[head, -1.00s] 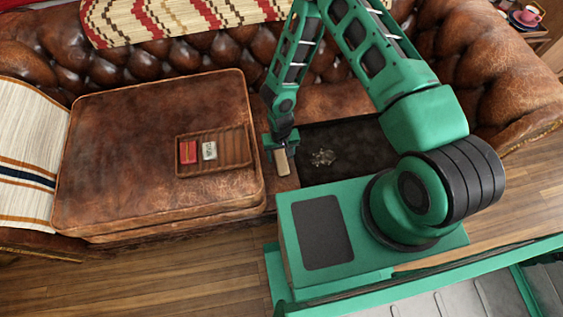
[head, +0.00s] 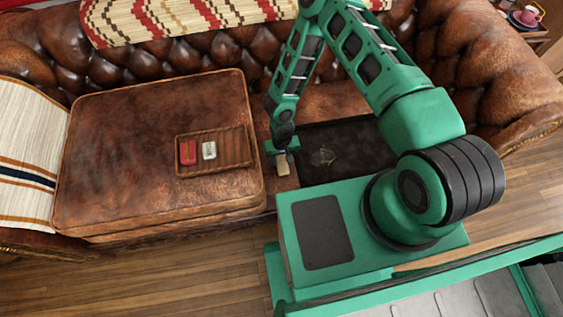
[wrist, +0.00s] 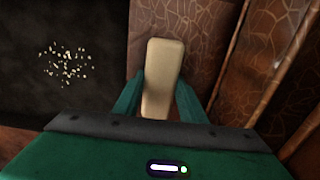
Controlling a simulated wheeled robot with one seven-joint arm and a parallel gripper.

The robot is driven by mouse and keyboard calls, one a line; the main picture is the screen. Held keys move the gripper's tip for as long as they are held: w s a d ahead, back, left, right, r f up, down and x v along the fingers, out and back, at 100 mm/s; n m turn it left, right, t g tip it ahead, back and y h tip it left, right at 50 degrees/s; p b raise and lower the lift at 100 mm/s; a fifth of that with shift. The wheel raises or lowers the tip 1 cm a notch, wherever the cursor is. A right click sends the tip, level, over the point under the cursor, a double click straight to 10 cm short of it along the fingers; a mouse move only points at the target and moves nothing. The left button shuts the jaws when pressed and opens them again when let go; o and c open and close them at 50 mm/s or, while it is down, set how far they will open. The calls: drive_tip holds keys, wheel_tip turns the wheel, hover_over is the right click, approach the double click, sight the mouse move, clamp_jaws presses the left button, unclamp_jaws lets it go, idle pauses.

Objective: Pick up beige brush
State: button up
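The beige brush (wrist: 163,75) is a pale, rounded oblong block in the middle of the wrist view. The brush's near end is close to the gripper housing. In the head view my gripper (head: 282,152) is right above the brush and hides its upper end.
Pale bits (wrist: 65,65) lie on the dark surface (wrist: 45,25) beside the brush. A sofa (head: 215,50) runs behind.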

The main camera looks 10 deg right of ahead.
sight(281, 160)
drive_tip(key=shift+r, duration=0.1)
drive_tip(key=shift+c, duration=0.5)
drive_tip(key=shift+r, duration=0.55)
wheel_tip(281, 160, up, 9)
drive_tip(key=shift+f, duration=0.15)
